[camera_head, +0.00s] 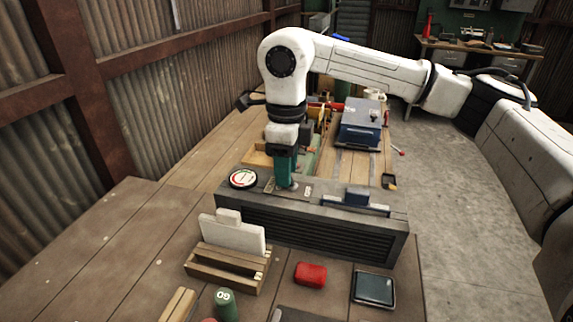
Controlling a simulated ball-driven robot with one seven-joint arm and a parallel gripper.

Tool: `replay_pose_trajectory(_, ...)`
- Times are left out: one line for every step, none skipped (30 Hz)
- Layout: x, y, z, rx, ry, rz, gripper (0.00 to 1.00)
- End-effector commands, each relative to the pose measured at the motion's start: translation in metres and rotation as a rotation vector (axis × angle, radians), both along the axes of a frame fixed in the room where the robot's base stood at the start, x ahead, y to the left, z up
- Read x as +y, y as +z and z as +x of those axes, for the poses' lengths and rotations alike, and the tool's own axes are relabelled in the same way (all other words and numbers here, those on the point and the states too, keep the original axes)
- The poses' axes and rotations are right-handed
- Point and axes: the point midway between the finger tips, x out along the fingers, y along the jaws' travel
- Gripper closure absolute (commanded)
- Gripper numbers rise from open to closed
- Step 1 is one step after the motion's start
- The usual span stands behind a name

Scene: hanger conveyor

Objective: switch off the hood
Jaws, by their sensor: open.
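The hood appears to be the long dark grey box (310,229) with slatted vents along its front, standing on the wooden bench. On its top are a round white dial (243,178) at the left and a blue-grey block (356,197) on a pale strip at the right. My gripper (284,172) points down over the top, just right of the dial, with its jaws open. A teal part shows at its tip, close to a pale round base on the hood. I cannot tell whether they touch, and the switch itself is not clearly visible.
In front of the hood are a wooden rack (228,268) with a white plate, a red block (310,274), a dark square tray (374,289) and a green cylinder (226,303). A blue-grey box (361,124) stands behind. Open floor (455,215) lies to the right.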

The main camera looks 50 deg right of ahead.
Motion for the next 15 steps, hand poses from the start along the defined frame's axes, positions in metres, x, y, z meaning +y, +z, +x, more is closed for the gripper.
replay_pose_trajectory(0.0, -0.0003, -0.0001, 0.0, 0.0, 0.0, 0.6)
replay_pose_trajectory(0.0, -0.0003, -0.0001, 0.0, 0.0, 0.0, 0.6)
replay_pose_trajectory(0.0, -0.0003, -0.0001, 0.0, 0.0, 0.0, 0.6)
replay_pose_trajectory(0.0, -0.0003, -0.0001, 0.0, 0.0, 0.0, 0.6)
replay_pose_trajectory(0.0, -0.0003, -0.0001, 0.0, 0.0, 0.0, 0.6)
replay_pose_trajectory(0.0, -0.0002, -0.0001, 0.0, 0.0, 0.0, 0.61)
replay_pose_trajectory(0.0, -0.0002, -0.0001, 0.0, 0.0, 0.0, 0.63)
replay_pose_trajectory(0.0, -0.0002, -0.0001, 0.0, 0.0, 0.0, 0.66)
replay_pose_trajectory(0.0, -0.0001, -0.0001, 0.0, 0.0, 0.0, 0.7)
replay_pose_trajectory(0.0, -0.0001, -0.0001, 0.0, 0.0, 0.001, 0.73)
replay_pose_trajectory(0.0, -0.0001, -0.0001, 0.0, 0.0, 0.001, 0.76)
replay_pose_trajectory(0.0, -0.0001, -0.0001, 0.0, 0.0, 0.001, 0.8)
replay_pose_trajectory(0.0, -0.0001, -0.0001, 0.0, 0.0, 0.001, 0.83)
replay_pose_trajectory(0.0, 0.0, -0.0001, 0.0, 0.0, 0.001, 0.85)
replay_pose_trajectory(0.0, 0.0, -0.0001, 0.0, 0.0, 0.001, 0.89)
